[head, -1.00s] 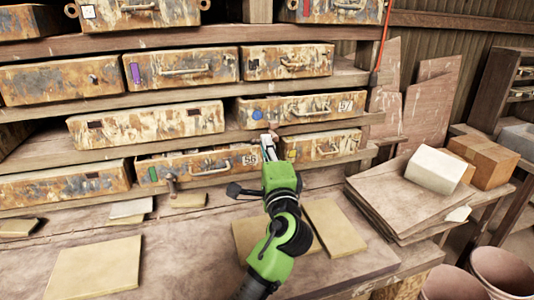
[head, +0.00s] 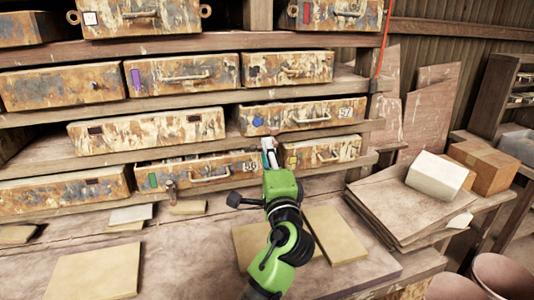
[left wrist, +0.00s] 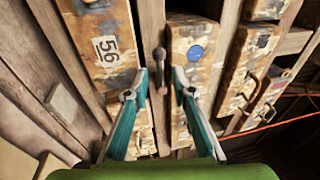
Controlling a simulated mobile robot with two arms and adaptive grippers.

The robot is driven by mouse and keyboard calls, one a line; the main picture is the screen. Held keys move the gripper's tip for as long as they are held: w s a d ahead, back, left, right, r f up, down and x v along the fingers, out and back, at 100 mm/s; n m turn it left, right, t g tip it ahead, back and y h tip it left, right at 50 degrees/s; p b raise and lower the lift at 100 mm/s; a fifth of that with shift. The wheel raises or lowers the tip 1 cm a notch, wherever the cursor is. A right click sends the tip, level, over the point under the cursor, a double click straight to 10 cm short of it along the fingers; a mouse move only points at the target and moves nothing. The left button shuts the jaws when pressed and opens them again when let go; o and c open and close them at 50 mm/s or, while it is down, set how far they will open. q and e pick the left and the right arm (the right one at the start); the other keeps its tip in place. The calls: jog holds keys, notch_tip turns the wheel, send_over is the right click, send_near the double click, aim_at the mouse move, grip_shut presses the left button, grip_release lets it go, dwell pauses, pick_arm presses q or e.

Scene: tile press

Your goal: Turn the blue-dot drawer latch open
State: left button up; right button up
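The blue-dot drawer (head: 335,108) is a rusty cream box on the middle shelf, its blue dot (head: 257,121) at the left of its front. The dot also shows in the left wrist view (left wrist: 196,53). A dark latch lever (left wrist: 159,68) with a round knob sits on the shelf edge between this drawer and the "56" drawer (left wrist: 98,25). My left gripper (left wrist: 155,86) is open, its teal fingers on either side of the latch; I cannot tell whether they touch it. In the head view my gripper (head: 269,151) hides the latch. My right gripper is out of view.
A yellow-marked drawer (head: 335,149) is right of my gripper, and a similar knob (head: 171,190) stands by the green-marked drawer (head: 195,167). Tan tiles (head: 95,268) lie on the bench below. Stacked boards with a white block (head: 436,174) are at the right.

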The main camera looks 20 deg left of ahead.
pick_arm(q)
jog(key=v, duration=1.1)
jog(key=shift+s, duration=0.3)
jog(key=shift+d+f, duration=0.1)
